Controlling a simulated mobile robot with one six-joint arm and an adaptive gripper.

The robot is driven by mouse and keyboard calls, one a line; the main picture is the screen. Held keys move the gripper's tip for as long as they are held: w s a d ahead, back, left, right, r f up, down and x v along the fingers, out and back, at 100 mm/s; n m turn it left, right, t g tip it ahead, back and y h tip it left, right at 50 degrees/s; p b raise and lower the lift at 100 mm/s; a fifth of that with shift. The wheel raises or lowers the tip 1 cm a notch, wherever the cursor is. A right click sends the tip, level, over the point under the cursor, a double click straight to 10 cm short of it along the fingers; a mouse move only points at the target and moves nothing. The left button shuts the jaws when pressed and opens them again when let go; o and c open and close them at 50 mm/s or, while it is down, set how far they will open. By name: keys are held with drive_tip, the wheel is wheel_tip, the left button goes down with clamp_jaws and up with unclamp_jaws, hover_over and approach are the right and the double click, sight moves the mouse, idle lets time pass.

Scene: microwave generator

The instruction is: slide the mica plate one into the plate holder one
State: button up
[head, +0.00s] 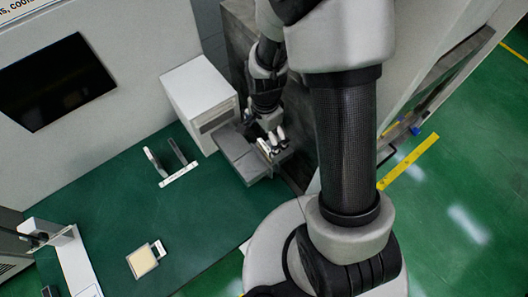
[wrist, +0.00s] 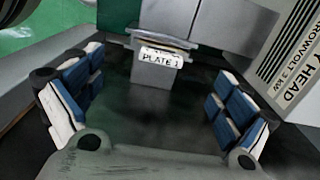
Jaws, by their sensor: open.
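A white tag reading "PLATE 1" (wrist: 162,57) shows in the wrist view, with a thin tan edge just above it that looks like mica plate one (wrist: 165,43) seen edge-on. It sits at the front of a grey block (wrist: 156,75), which looks like the plate holder; how deep the plate sits I cannot tell. In the head view the grey holder unit (head: 240,158) stands beside the white box. My gripper (head: 272,144) is at its right end. In the wrist view my gripper (wrist: 150,100) is open and empty, its blue-padded fingers wide apart, with the tag beyond them.
A white box (head: 203,98) marked "...Y HEAD" stands close by, at the right in the wrist view (wrist: 275,45). A cream square plate with a tab (head: 143,260) lies on the green table (head: 190,225). A small two-upright rack (head: 178,175) stands behind it.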

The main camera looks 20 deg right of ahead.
sight(265, 145)
wheel_tip(265, 145, down, 9)
drive_tip(key=b, duration=0.6)
drive_tip(key=shift+w+b, duration=0.1)
drive_tip(key=shift+b, duration=0.3)
drive_tip(key=shift+r, duration=0.1)
drive_tip(key=shift+c, duration=0.6)
drive_tip(key=c, duration=1.9)
drive_tip(key=shift+r, duration=0.15)
drive_tip(key=shift+r+p, duration=2.1)
drive_tip(key=shift+r, duration=0.8)
